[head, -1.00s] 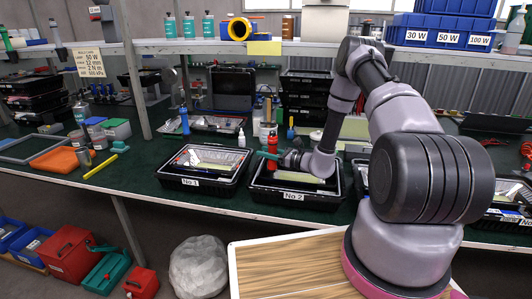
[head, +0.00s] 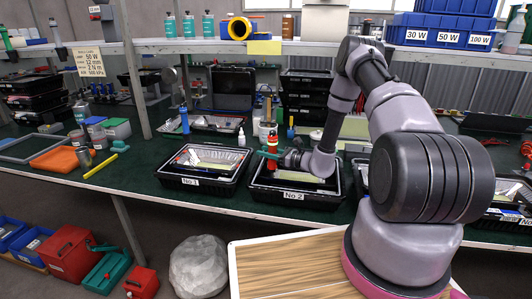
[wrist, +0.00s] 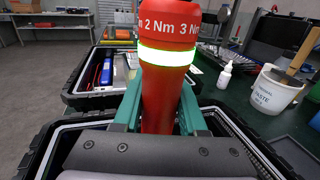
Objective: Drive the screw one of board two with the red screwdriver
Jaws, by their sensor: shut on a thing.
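My gripper (head: 270,158) is over the open black case labelled No 2 (head: 315,199). Its green fingers are shut on the red screwdriver (head: 272,141). In the wrist view the red screwdriver (wrist: 168,85) stands upright between the fingers, with a glowing band and torque marks "2 Nm" and "3 Nm" on its top. A pale panel (head: 300,178) lies inside the No 2 case. The screwdriver's tip and the screw are hidden, so I cannot tell whether they touch.
The open No 1 case (head: 164,182) stands to the left. A white bottle (head: 241,138) and a white paste tub (wrist: 273,91) stand behind the cases. The shelf edge (head: 230,47) runs above the bench.

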